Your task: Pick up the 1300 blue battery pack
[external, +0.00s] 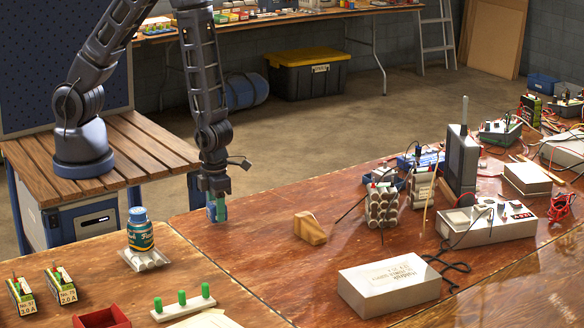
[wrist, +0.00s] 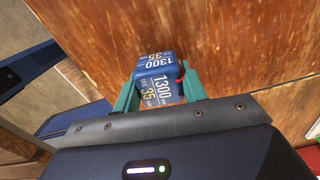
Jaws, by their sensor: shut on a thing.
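The blue battery pack (wrist: 157,82), printed with "1300" and "35", sits between the green fingers of my gripper (wrist: 160,92) in the wrist view. My gripper is shut on it, with a finger along each side. A small red spot shows on its right side. In the external view, my gripper (external: 217,208) points straight down at the back edge of the wooden table, and a bit of the blue pack (external: 211,213) shows at its tips. I cannot tell whether the pack touches the table.
A blue-green jar (external: 140,232) stands on a white battery holder to the left. A wooden block (external: 310,230), a white box (external: 388,285) and a bundle of cells (external: 382,205) lie to the right. The tabletop (external: 265,245) in front is clear.

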